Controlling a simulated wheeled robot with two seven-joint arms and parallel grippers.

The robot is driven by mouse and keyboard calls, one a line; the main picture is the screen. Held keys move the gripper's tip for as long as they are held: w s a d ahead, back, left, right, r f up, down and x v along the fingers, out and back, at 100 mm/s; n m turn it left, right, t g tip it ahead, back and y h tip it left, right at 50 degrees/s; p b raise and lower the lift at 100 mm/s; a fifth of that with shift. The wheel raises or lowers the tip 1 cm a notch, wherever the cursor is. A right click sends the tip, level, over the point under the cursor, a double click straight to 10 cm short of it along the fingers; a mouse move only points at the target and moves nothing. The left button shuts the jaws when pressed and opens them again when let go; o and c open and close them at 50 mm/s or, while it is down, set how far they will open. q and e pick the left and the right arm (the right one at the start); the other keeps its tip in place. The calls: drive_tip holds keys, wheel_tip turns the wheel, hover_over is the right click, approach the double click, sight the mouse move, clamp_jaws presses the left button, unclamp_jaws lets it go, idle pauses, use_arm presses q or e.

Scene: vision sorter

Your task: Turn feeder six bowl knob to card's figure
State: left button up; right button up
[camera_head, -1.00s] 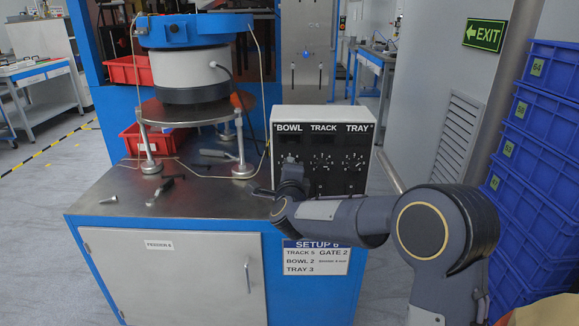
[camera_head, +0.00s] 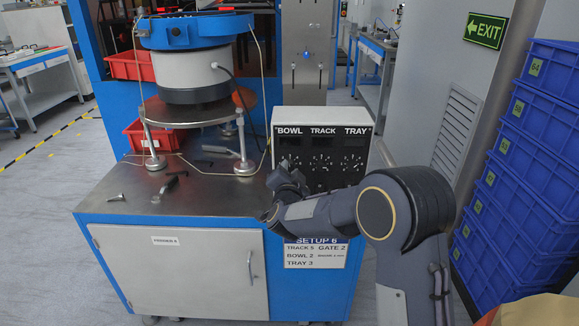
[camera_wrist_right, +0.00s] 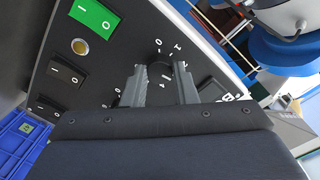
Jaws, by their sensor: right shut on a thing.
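The grey control box (camera_head: 277,115) on the steel bench has dials headed BOWL, TRACK and TRAY. My right gripper (camera_head: 285,178) is in front of the BOWL dial and hides its lower part. In the right wrist view my right gripper (camera_wrist_right: 160,80) is shut on the black bowl knob (camera_wrist_right: 159,64), one finger on each side, with white figures around it. Where the knob points is unclear. The setup card (camera_head: 315,256) below the bench edge reads SETUP 6, with BOWL 2, TRACK 5, GATE 2 and TRAY 3. My left gripper is not in view.
The TRACK dial (camera_head: 321,163) and TRAY dial (camera_head: 352,163) are right of the gripper. A green switch (camera_wrist_right: 94,17) and black switches are in the wrist view. The bowl feeder (camera_head: 190,75) stands at the left. Blue crates (camera_head: 520,170) are stacked at the right.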

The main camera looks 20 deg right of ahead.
drive_tip(key=shift+n+p, duration=1.5)
drive_tip(key=shift+n, duration=1.5)
drive_tip(key=shift+f, duration=0.1)
drive_tip(key=o, duration=1)
drive_tip(key=v, duration=0.7)
drive_tip(key=shift+s+a, duration=0.2)
drive_tip(key=shift+s, duration=0.15)
